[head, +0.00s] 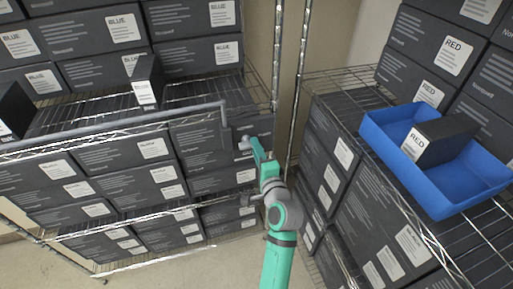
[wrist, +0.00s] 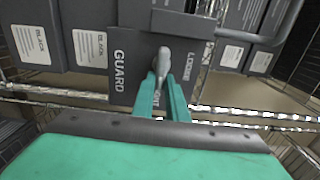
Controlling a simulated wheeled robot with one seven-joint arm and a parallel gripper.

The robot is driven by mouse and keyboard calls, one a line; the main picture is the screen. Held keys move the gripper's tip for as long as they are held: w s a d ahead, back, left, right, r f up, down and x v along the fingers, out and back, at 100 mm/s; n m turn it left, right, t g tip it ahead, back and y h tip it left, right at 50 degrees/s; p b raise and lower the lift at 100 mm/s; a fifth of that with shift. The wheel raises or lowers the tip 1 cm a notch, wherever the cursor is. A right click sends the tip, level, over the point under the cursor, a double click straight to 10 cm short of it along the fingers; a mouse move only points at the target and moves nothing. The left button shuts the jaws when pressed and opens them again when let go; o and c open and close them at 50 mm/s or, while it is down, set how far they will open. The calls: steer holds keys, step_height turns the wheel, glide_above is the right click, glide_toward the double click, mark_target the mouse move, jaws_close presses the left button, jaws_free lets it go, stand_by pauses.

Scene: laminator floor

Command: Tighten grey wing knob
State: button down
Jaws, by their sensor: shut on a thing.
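The grey wing knob (wrist: 163,62) shows in the wrist view, in front of a dark plate (wrist: 127,92) lettered "GUARD" on the left. More lettering on the right seems to read "LOOSE", and some below the knob is mostly covered by the fingers. My gripper (wrist: 163,88) has its teal fingers closed around the knob's near end. The wing stands roughly upright in this view, slightly tilted. In the head view my gripper (head: 256,150) reaches the plate at the right end of the left rack; the knob (head: 243,144) is small there and partly hidden.
A grey guard bar (head: 120,122) runs across the left rack's front, its bent end beside the plate. Dark boxes (head: 130,183) fill the shelves. On the right, a blue tray (head: 462,208) holding a "RED" box (head: 440,140) sits on a wire rack close to my arm.

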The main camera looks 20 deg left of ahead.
steer(key=shift+d+f, duration=0.1)
steer(key=c, duration=1.8)
jaws_free()
steer(key=shift+o, duration=0.2)
steer(key=v, duration=1)
steer(key=shift+s+d, duration=0.2)
steer(key=shift+s, duration=0.05)
